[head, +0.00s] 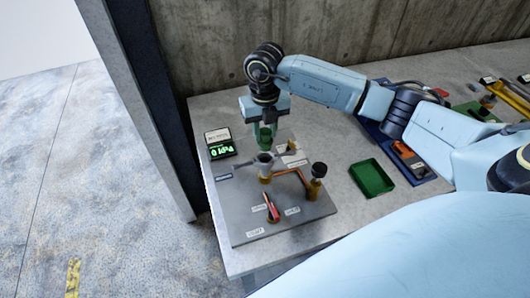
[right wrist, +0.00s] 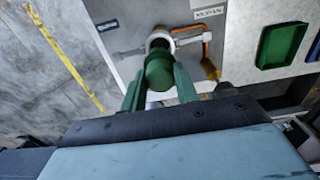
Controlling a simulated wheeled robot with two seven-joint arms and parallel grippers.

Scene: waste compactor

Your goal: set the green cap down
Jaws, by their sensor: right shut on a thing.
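The green cap (head: 265,134) is held upright between the fingers of my right gripper (head: 264,138), at the back of the grey plate (head: 245,222). In the right wrist view the cap (right wrist: 158,72) sits between the two green fingers of the same gripper (right wrist: 158,88). Just beyond it is a pale round pipe opening (right wrist: 160,38), partly covered by the cap. In the head view this grey fitting (head: 264,160) stands just in front of and below the cap. I cannot tell whether they touch. My left gripper is out of view.
A small display (head: 220,143) stands left of the plate. On the plate are an orange pipe (head: 290,172), a black-topped fitting (head: 319,170) and a red handle (head: 271,207). An empty green tray (head: 372,178) lies to the right. Bare table lies between tray and plate.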

